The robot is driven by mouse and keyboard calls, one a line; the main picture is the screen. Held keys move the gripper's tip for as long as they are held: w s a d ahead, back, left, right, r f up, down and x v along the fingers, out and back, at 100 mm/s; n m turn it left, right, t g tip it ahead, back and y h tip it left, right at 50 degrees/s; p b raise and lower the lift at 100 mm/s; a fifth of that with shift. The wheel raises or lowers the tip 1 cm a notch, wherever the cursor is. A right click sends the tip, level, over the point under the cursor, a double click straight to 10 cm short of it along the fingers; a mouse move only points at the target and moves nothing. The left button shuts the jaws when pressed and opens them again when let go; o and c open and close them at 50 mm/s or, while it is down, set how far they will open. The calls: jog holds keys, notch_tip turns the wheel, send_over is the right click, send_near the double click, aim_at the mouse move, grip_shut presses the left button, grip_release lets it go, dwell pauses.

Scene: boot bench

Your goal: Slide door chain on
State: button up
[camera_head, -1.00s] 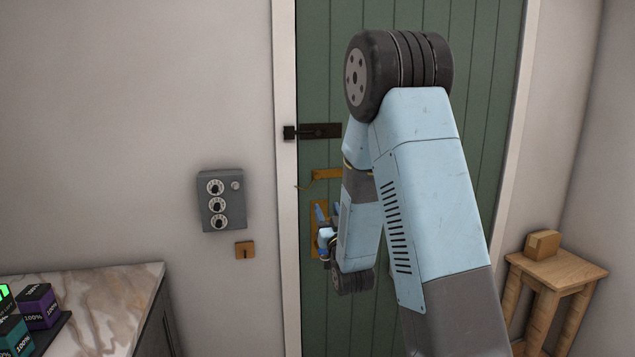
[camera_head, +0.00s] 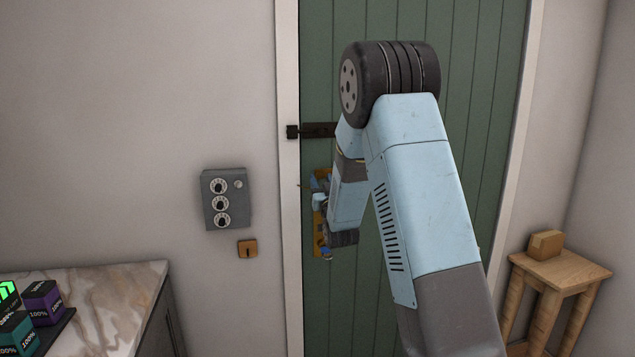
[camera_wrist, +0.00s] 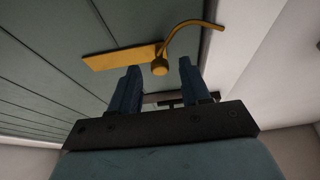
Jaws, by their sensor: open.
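A grey dial box (camera_head: 226,199) and a small brass keyhole plate (camera_head: 247,249) are on the left wall. A marble-topped cabinet (camera_head: 110,290) and a wooden stool (camera_head: 560,271) flank the door.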

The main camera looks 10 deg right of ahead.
jog(key=shift+w+r, duration=0.15)
jog(key=shift+w, duration=0.25)
grip_shut()
dwell(0.5)
